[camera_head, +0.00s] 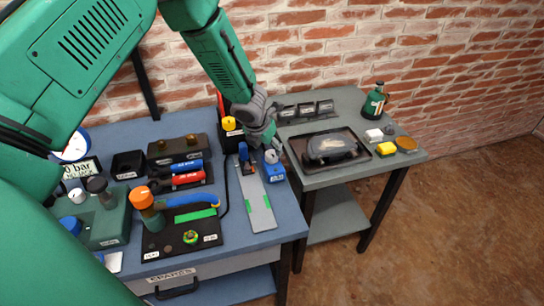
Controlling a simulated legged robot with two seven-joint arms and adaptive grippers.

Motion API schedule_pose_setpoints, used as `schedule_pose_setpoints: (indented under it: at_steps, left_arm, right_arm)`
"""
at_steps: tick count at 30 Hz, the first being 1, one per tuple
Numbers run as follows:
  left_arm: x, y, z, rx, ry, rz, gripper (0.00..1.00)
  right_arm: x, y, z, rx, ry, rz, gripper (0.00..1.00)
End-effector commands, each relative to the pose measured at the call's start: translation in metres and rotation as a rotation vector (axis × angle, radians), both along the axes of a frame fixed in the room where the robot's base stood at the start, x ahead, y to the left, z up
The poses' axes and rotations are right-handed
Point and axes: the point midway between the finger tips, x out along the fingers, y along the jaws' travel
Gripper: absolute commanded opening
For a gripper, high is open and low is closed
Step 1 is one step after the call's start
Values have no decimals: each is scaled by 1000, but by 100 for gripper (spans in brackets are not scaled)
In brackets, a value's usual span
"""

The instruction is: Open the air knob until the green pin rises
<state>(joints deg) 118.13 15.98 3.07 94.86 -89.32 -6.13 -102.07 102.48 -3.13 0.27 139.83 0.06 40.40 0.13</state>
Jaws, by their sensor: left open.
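My left gripper (264,139) is open and points down over the right part of the blue bench. Just below and right of it is a small blue block (273,172) with a pale round knob (271,156) on top; I cannot tell whether they touch. Other knobs show on the left: an orange one (142,197) on a dark post, and white and blue ones on a green box (107,221). No label readably marks the air knob. A small green and yellow piece (191,237) sits on a black plate (165,244); I cannot tell if it is the green pin. My right gripper is out of view.
A grey plate with green marks (257,204) lies near the blue block. Red and blue tools (187,175) and a dark box (178,149) stand left of the gripper. A grey side table (312,178) holds a black tray and a green bottle (375,101). A brick wall stands behind.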

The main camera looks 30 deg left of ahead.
Motion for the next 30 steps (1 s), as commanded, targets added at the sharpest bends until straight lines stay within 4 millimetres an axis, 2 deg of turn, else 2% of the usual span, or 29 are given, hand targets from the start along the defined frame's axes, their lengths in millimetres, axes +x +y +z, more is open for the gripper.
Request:
schedule_pose_setpoints:
  at_steps: [3, 7, 20, 23, 24, 25, 30]
  left_arm:
    - [8, -3, -19, 3, 0, 0, 56]
    - [15, -6, -30, 5, 0, -2, 56]
    - [18, -2, -41, 1, -1, -1, 56]
    - [17, -1, -42, -1, 0, 0, 25]
    - [17, -1, -42, -1, 0, 0, 11]
    - [17, -1, -42, -1, 0, 0, 7]
    - [17, -1, -42, 6, 2, 1, 7]
  right_arm:
    - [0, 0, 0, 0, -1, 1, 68]
    - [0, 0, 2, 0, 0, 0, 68]
    - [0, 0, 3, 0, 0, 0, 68]
    - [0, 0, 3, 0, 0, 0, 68]
    - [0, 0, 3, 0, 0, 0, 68]
    - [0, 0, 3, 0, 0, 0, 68]
    - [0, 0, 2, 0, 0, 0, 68]
